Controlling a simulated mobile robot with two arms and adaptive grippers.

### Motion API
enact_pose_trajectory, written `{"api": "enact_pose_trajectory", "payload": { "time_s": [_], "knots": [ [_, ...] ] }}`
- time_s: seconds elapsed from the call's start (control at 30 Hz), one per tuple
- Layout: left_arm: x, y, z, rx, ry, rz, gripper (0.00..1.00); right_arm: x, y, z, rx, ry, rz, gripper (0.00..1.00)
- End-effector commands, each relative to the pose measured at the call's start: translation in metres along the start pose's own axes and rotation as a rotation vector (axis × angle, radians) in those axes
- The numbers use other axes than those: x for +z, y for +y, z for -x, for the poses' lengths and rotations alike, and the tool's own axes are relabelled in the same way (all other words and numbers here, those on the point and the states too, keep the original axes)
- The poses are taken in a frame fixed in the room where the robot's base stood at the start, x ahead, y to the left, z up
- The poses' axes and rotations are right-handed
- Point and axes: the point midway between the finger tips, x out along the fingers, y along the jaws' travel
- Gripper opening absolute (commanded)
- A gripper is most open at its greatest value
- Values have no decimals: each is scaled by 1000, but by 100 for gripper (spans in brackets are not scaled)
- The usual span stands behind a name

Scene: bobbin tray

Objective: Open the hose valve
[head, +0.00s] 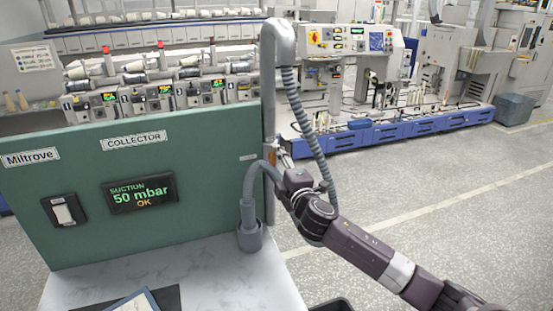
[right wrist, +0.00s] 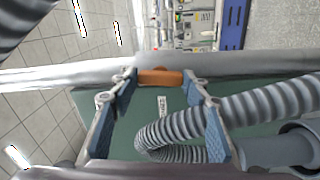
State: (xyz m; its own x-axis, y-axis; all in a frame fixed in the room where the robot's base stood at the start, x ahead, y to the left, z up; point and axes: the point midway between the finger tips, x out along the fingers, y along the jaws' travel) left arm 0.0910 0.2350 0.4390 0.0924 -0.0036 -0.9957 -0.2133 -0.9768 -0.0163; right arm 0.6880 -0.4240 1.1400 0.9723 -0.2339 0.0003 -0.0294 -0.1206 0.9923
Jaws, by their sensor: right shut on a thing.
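The hose valve shows as an orange lever (right wrist: 160,77) on the grey vertical pipe (head: 270,80), at the right edge of the green collector panel. In the right wrist view the lever lies crosswise between my right gripper's blue-padded fingertips (right wrist: 161,80), which are shut on it. In the head view my right gripper (head: 277,158) is at the pipe, and only a little of the orange lever (head: 271,155) shows. A grey ribbed hose (head: 300,110) hangs from the pipe's top, and its nozzle (head: 248,212) stands in a grey cup. My left gripper is not in view.
The green panel (head: 100,235) carries a display (head: 139,194) reading "SUCTION 50 mbar OK" and a white rocker switch (head: 64,211). The hose loops close beside my right gripper. A pale worktop (head: 220,285) lies in front. Open floor lies to the right.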

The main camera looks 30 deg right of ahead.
Motion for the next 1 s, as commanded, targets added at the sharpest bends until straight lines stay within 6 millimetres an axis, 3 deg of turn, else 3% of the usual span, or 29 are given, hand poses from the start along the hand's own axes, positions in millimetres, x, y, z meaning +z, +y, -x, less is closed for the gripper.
{"api": "enact_pose_trajectory", "payload": {
  "time_s": [0.3, 0.83, 0.87, 1.0],
  "knots": [
    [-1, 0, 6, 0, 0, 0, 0, 0, -1, 0, -2, 1, 119, 19],
    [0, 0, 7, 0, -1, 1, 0, 0, -2, 0, -3, 1, 143, 19],
    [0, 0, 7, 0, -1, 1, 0, 0, -2, 0, -3, 1, 143, 44],
    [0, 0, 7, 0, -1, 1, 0, 0, -2, 0, -3, 1, 142, 60]
  ]
}}
